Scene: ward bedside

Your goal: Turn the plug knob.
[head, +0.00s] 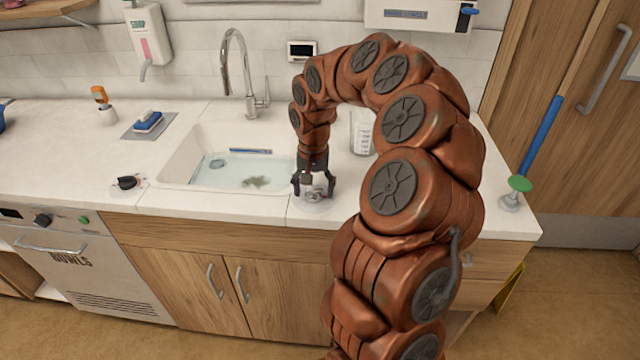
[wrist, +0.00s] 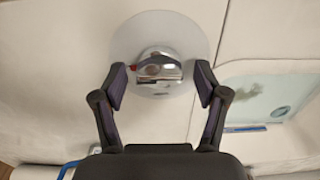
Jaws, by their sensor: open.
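A chrome knob (wrist: 158,66) with a small red mark on its left side sits on a round pale disc (wrist: 196,28) on the white counter in the wrist view. My gripper (wrist: 161,82) is open, with one finger on each side of the knob; light gaps seem to show between the fingertips and the knob. In the head view my gripper (head: 313,188) points straight down at the counter, just right of the sink's front corner, and mostly hides the knob. A second knob, black (head: 127,183), sits on the counter left of the sink.
The sink (head: 180,165) holds cloudy water (head: 228,177) with dark bits in it. A faucet (head: 240,75) stands behind it. A clear measuring beaker (head: 361,135) stands close behind my arm.

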